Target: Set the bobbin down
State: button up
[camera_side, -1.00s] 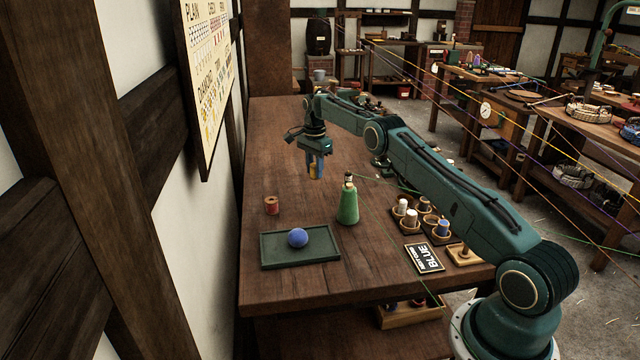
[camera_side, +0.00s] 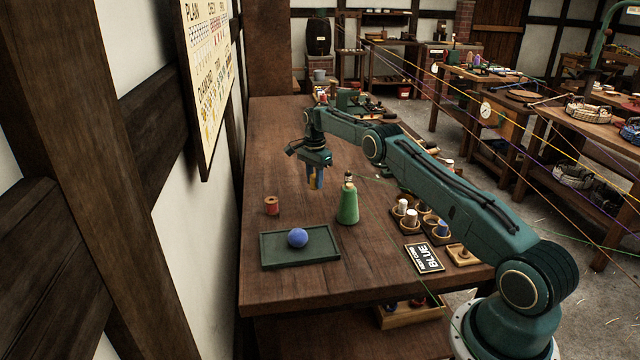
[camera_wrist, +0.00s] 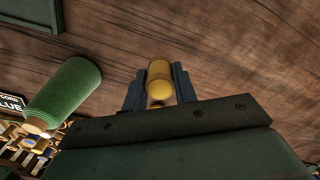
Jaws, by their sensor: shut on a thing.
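My gripper (camera_side: 314,181) points down over the table and is shut on a yellow bobbin (camera_side: 316,180). In the wrist view the yellow bobbin (camera_wrist: 159,80) sits between the two fingers of my gripper (camera_wrist: 160,88). In the side view the fingers cover much of the bobbin. It looks close to the tabletop (camera_side: 280,140), but I cannot tell whether it touches.
A green thread cone (camera_side: 348,205) stands just in front of my gripper. A red spool (camera_side: 271,205) stands to the left. Bobbins in holders and a BLUE sign (camera_side: 425,258) are at right. Bare wood lies left of my gripper.

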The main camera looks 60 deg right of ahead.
aim_at(314, 175)
jog(key=shift+f, duration=2.3)
jog(key=shift+f, duration=0.15)
jog(key=o, duration=1)
jog(key=shift+c, duration=0.2)
notch_tip(314, 175, up, 10)
jog(key=shift+r, duration=1.15)
